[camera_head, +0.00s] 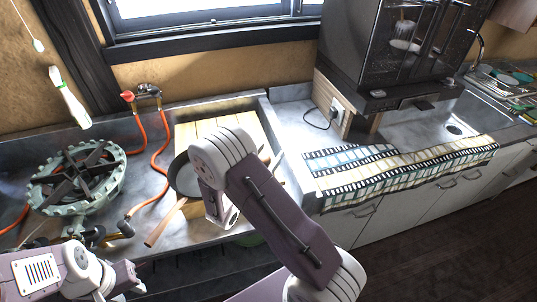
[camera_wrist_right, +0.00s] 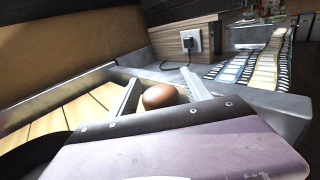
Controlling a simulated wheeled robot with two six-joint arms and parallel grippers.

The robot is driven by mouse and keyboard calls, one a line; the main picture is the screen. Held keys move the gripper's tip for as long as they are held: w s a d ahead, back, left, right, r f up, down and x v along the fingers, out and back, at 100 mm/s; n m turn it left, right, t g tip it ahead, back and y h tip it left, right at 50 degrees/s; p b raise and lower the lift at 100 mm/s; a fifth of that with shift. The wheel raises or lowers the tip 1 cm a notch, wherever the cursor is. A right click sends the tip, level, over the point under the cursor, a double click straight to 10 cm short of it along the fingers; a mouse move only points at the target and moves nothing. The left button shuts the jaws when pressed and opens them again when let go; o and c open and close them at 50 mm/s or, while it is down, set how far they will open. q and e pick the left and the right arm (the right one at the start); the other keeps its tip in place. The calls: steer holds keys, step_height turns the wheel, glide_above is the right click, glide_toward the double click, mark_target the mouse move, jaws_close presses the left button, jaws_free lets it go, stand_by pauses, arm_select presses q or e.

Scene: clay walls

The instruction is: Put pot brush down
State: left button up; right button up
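My right gripper (camera_wrist_right: 160,85) reaches over the pale wooden board in the counter recess. Its fingers stand apart, with a rounded brown end between them. I take this for the end of the pot brush (camera_wrist_right: 160,96); the rest of it is hidden. In the head view my right gripper (camera_head: 271,160) is partly hidden behind my own wrist. My left gripper (camera_head: 125,281) is at the lower left, with its fingers apart and nothing visible between them.
A gas burner (camera_head: 76,178) with red hoses stands left. A white and green utensil (camera_head: 70,102) hangs at the wall. A patterned cloth (camera_head: 400,168) covers the right counter edge. Grey counter left of it is bare.

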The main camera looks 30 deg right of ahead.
steer(key=shift+r, duration=0.3)
steer(key=v, duration=1.2)
steer(key=s+d+f+m+g+y, duration=0.3)
steer(key=s+m+g, duration=0.3)
steer(key=s, duration=0.1)
steer(key=s+d+f+m+g+y, duration=0.2)
steer(key=s+d+f+m+g, duration=0.1)
steer(key=s+m+g, duration=0.3)
steer(key=s+a+f+m+y, duration=0.2)
steer(key=s+a+m+y, duration=0.1)
steer(key=s+m+y, duration=0.15)
steer(key=w+a+m+t+y, duration=0.4)
steer(key=w+a+m+y, duration=0.1)
steer(key=m, duration=0.3)
steer(key=shift+w+r+y, duration=0.45)
steer(key=shift+w+r, duration=0.05)
steer(key=shift+w, duration=0.1)
